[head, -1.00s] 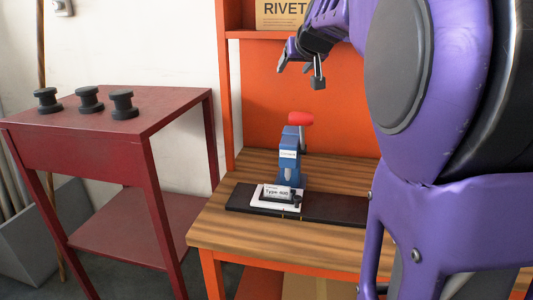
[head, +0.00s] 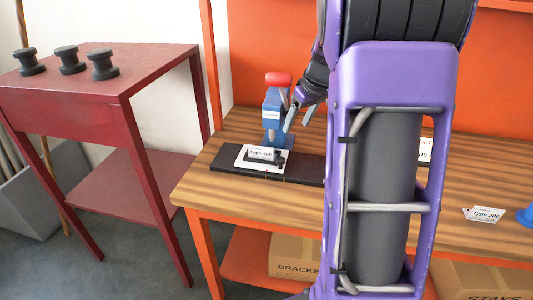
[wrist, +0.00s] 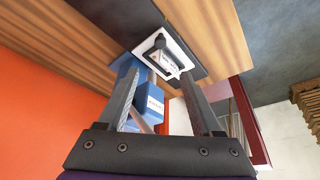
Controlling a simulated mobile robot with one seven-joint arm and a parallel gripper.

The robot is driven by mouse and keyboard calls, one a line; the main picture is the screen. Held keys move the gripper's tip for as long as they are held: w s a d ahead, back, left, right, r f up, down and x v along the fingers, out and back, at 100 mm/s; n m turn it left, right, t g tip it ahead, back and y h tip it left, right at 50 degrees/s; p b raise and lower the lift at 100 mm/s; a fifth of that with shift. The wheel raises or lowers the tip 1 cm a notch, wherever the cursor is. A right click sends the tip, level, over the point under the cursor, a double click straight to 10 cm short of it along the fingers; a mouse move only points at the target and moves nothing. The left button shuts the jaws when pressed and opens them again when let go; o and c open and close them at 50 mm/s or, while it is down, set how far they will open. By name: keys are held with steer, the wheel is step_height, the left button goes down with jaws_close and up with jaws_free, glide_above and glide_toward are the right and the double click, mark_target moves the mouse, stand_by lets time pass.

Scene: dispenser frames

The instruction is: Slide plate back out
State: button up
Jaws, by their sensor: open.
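The white plate (head: 242,161) lies on the black base (head: 308,169) at the foot of the blue press (head: 271,116), which has a red knob (head: 278,79). A label reading "Type 400" and a small black knob (head: 281,160) are at the plate. My gripper (head: 297,122) is open and empty, just right of the press and above the plate, apart from it. In the wrist view my open fingers (wrist: 160,78) show the white plate (wrist: 172,62) beyond their tips, with the press (wrist: 151,101) between them.
A dark red table (head: 130,66) with several black spools stands at the left. The wooden bench (head: 205,185) is clear in front of the base. A "Type 200" label (head: 484,214) lies at the right. My arm hides the middle of the bench.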

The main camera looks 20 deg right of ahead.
mark_target(281, 159)
steer(key=x, duration=1.7)
steer(key=shift+f+b, duration=0.3)
steer(key=shift+s, duration=0.1)
jaws_close()
stand_by(0.5)
